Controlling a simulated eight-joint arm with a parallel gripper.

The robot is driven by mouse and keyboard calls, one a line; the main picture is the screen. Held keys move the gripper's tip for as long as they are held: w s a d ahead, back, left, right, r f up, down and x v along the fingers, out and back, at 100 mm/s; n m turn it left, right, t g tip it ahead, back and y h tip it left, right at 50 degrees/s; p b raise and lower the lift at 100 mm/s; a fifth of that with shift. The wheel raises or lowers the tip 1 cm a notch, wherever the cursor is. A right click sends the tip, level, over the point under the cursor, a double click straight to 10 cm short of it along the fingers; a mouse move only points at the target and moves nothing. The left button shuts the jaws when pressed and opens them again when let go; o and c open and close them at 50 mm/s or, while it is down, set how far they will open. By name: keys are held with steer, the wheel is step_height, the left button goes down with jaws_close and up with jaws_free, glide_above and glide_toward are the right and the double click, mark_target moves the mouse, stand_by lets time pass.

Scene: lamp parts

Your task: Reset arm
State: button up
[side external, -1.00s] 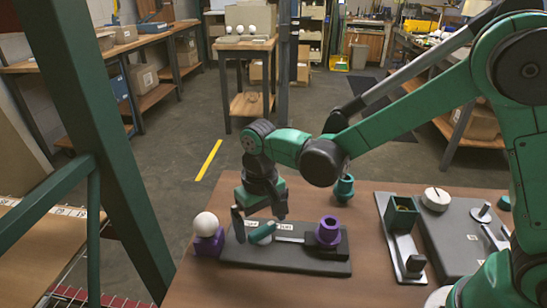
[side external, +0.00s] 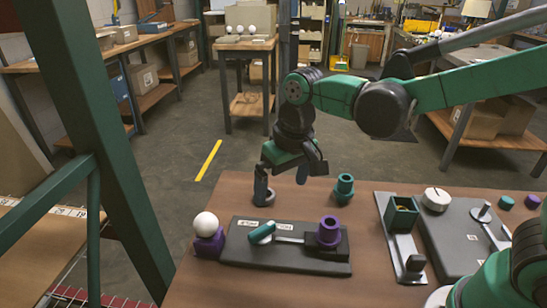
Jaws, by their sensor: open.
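My gripper (side external: 283,190) is open and empty. It hangs above the far edge of the table, behind the dark board (side external: 235,248), with its fingers spread apart. A white bulb (side external: 206,224) sits upright on a purple base (side external: 209,245) at the board's left end. A teal cylinder (side external: 262,233) lies tilted on the board's left part. A purple socket piece (side external: 329,232) stands on the board's right end. A teal socket piece (side external: 344,189) stands on the table to the right of my gripper.
Small teal (side external: 506,202) and purple (side external: 533,202) pieces lie at the far right. A green post (side external: 90,130) stands at left.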

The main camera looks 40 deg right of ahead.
steer(key=s+d+r+t, duration=0.2)
steer(key=s+d+t, duration=0.3)
steer(key=s+d, duration=0.1)
steer(key=shift+d+r, duration=0.2)
steer(key=shift+d, duration=0.55)
